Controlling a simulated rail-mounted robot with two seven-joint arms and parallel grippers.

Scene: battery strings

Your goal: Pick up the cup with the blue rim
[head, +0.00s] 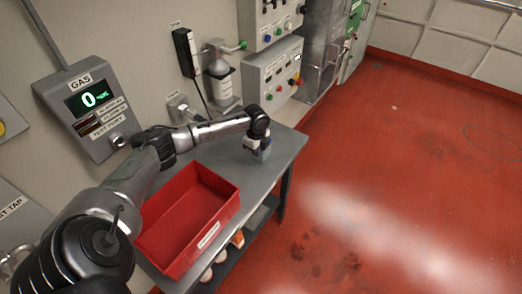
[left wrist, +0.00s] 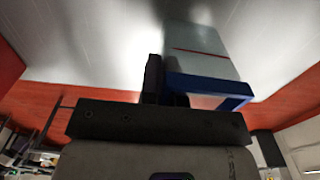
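The cup with the blue rim (head: 265,153) is at the far end of the grey table in the head view, small and partly covered by my left gripper (head: 256,143). In the left wrist view the cup (left wrist: 200,50) is pale grey with a thin red line, and its blue rim (left wrist: 208,87) is on the gripper's side. One dark finger of my left gripper (left wrist: 165,85) stands just left of the cup. The other finger is hidden, so I cannot tell whether the gripper is closed on it. My right gripper is not in view.
A red open bin (head: 186,262) stands on the near part of the grey table (head: 283,148). Several things sit on a shelf below it. A wall dispenser (head: 220,82) and control boxes (head: 272,75) are behind the table. Red floor is clear to the right.

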